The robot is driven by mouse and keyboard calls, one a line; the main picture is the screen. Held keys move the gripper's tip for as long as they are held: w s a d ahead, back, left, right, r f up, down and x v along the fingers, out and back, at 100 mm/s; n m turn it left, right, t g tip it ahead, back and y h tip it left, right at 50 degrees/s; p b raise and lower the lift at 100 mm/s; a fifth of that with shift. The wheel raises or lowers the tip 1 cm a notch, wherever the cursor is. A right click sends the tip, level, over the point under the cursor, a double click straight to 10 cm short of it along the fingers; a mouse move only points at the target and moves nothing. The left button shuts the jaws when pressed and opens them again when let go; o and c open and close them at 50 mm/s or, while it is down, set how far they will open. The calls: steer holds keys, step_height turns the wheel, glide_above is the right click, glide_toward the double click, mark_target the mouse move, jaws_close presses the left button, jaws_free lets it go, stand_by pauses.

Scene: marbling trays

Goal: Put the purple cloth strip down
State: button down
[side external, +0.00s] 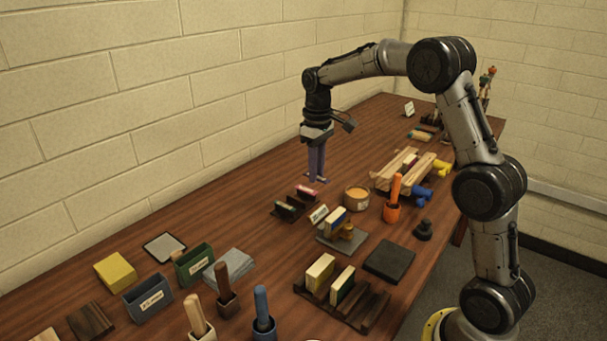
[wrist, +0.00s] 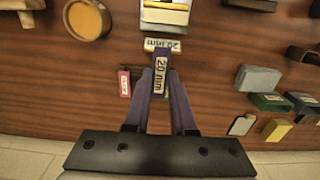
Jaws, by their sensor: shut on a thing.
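My gripper (side external: 317,176) points straight down over the far part of the table, near the wall. In the wrist view its two long fingers close together (wrist: 160,92) on the purple cloth strip (wrist: 161,56), which bears a pale "20 mm" label. In the side view the purple at the fingertips reaches down close to the tabletop. I cannot tell whether the strip touches the wood, and the fingers hide part of it.
A dark rack with a pink-ended block (side external: 307,192) stands just in front of my gripper. A round tub (side external: 356,197) and a wooden-slat stand (side external: 405,178) are to its right. Bare wood (side external: 265,185) lies to the left, towards the wall (side external: 130,100).

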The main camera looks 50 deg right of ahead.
steer(key=s+a+r, duration=0.1)
steer(key=s+r, duration=0.1)
steer(key=s, duration=0.2)
steer(key=shift+n, duration=0.7)
steer(key=a+f, duration=0.7)
steer(key=f, duration=0.1)
steer(key=w+a+f, duration=0.1)
steer(key=a+f, duration=0.2)
steer(key=a, duration=0.1)
steer(key=shift+a+f, duration=0.35)
steer(key=shift+f, duration=0.05)
steer(key=shift+w+a+f+m, duration=0.25)
steer(key=shift+w+f, duration=0.1)
steer(key=shift+f, duration=0.15)
steer(key=shift+w+a+f+m, duration=0.1)
steer(key=shift+w+f+m, duration=0.2)
steer(key=shift+f, duration=0.2)
steer(key=shift+s+r, duration=0.1)
steer(key=s+d+r, duration=0.2)
steer(key=d+r, duration=1)
steer(key=r, duration=0.1)
steer(key=shift+s+r, duration=0.3)
steer(key=shift+r, duration=0.05)
